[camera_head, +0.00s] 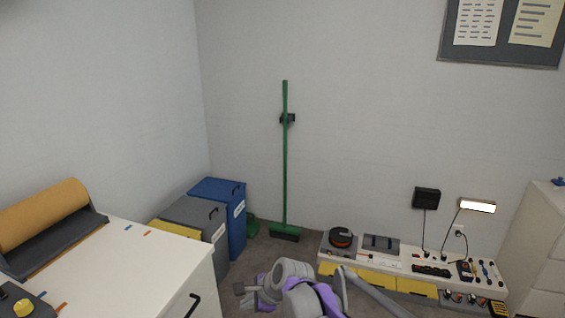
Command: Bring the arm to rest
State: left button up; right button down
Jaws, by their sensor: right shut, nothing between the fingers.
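My right arm, grey and purple, shows at the bottom middle of the head view. Its right gripper (245,290) points left, shut and empty, above the floor near the bins. It appears apart from the things around it, though its exact height is hard to judge. The lower part of the arm is cut off by the frame's bottom edge. My left gripper is not in view.
A white cabinet (135,262) with a brown paper roll (42,215) stands at left. Blue (238,225), grey (221,256) and yellow bins line the wall. A green broom (285,160) hangs behind. A low bench (390,262) with tools stands right.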

jog(key=s+d+f+n+t+h, duration=0.1)
jog(key=s+d+f+n+h, duration=0.15)
jog(key=s+d+n, duration=0.9)
jog(key=s+d+f+n+h, duration=0.2)
jog(key=s+d+n+h, duration=0.2)
jog(key=s+d, duration=1.35)
pick_arm(q)
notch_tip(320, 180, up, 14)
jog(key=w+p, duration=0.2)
jog(key=p, duration=1.1)
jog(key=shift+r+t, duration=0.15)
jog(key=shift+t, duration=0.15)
pick_arm(e)
notch_tip(320, 180, up, 14)
jog(key=w+a, duration=0.1)
jog(key=shift+a+f+t, duration=0.15)
jog(key=shift+a+t, duration=0.05)
jog(key=shift+t, duration=0.1)
